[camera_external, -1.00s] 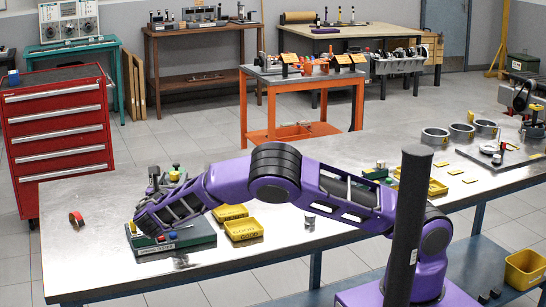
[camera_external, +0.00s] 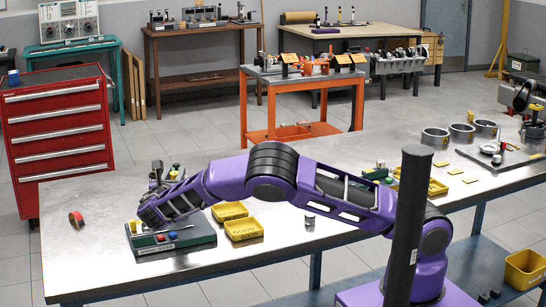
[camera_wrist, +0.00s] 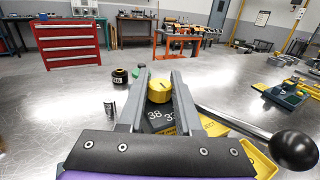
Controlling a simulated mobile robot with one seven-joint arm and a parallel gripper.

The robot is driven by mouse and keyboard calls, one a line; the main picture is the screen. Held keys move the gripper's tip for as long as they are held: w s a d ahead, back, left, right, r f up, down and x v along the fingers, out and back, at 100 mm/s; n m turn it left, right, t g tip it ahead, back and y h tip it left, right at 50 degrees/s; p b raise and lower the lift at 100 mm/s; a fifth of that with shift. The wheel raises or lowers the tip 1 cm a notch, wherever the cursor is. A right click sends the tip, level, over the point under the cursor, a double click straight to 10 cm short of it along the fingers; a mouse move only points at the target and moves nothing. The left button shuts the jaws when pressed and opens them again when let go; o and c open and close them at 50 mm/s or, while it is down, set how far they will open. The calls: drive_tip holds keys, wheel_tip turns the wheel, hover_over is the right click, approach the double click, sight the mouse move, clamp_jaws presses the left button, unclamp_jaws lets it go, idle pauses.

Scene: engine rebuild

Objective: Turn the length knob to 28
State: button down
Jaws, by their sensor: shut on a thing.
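The yellow knob (camera_wrist: 160,91) stands between the two grey fingers of my gripper (camera_wrist: 162,80) in the wrist view. The fingers are shut on its sides. Below it is a dark dial face with white figures (camera_wrist: 155,115); "38" is readable, the one beside it is partly cut off by the finger. In the external view my gripper (camera_external: 150,213) is at the green tester base (camera_external: 172,241) on the left of the bench, and the knob cannot be made out there. The knob's pointer reading cannot be told.
A lever with a black ball end (camera_wrist: 294,150) reaches across the right of the wrist view, close to my gripper. A black cylinder (camera_wrist: 120,76) stands left of the fingers. Yellow trays (camera_external: 243,229) sit right of the tester.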

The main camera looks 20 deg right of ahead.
drive_tip(key=shift+r+n+t+y, duration=0.15)
drive_tip(key=shift+n+t+y, duration=0.15)
drive_tip(key=shift+n+y, duration=0.35)
drive_tip(key=shift+n+t+y, duration=0.5)
drive_tip(key=shift+n+y, duration=0.35)
drive_tip(key=shift+y, duration=0.7)
drive_tip(key=c, duration=0.6)
unclamp_jaws()
drive_tip(key=v, duration=1.7)
drive_tip(key=shift+s, duration=0.2)
